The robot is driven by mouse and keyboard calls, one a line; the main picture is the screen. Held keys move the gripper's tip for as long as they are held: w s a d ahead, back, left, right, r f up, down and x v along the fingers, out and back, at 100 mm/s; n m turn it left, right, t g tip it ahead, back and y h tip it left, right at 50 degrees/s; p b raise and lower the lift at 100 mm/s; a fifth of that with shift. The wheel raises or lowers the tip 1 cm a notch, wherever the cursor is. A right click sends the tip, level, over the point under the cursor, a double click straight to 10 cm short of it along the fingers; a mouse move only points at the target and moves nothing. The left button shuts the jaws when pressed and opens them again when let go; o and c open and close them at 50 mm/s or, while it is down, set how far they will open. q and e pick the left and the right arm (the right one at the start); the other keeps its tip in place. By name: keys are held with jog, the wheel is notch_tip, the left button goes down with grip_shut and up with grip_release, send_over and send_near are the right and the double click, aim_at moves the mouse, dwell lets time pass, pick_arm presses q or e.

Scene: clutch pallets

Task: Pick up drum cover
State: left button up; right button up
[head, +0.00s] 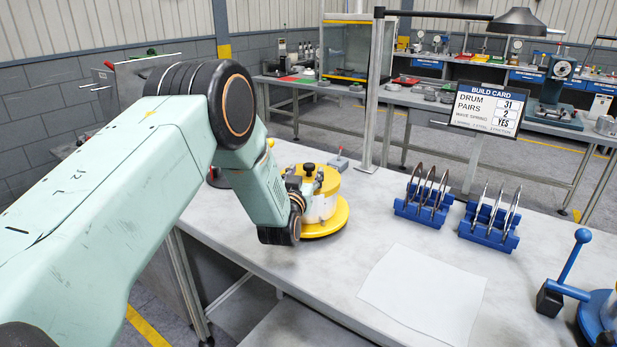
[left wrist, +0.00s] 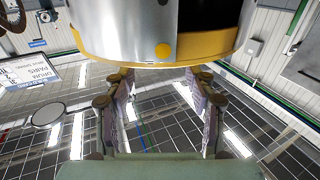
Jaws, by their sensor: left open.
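The drum (head: 320,207) stands on the bench beside my left wrist. It has a yellow cover (head: 328,181) with a dark knob on top, a pale silver band and a wide yellow base. My left gripper (left wrist: 160,75) is open and empty in the left wrist view. Its two fingers are spread, with the tips just short of the yellow rim (left wrist: 150,60) and silver wall (left wrist: 125,28); I cannot tell whether they touch. In the head view my left arm's end hides the drum's left side and most of the gripper. My right gripper is not in view.
Two blue racks (head: 421,211) (head: 490,229) hold upright discs. A white sheet (head: 425,292) lies at the front. A blue lever tool (head: 567,267) stands at right. A build card (head: 487,114) and a lamp post (head: 374,100) rise behind. Bench between sheet and drum is clear.

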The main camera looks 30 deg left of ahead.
aim_at(307, 167)
pick_arm(q)
jog(key=x, duration=0.4)
jog(key=shift+w+a+f, duration=0.3)
jog(key=shift+f, duration=0.05)
jog(key=shift+s+d+r, duration=0.25)
jog(key=shift+r, duration=0.15)
jog(key=shift+w+a+f, duration=0.25)
jog(key=shift+w+f, duration=0.05)
jog(key=c, duration=0.5)
jog(key=shift+s+d+r, duration=0.2)
jog(key=shift+r, duration=0.05)
jog(key=c, duration=0.4)
jog(key=shift+c, duration=1)
jog(key=shift+w+a+f, duration=0.15)
grip_shut()
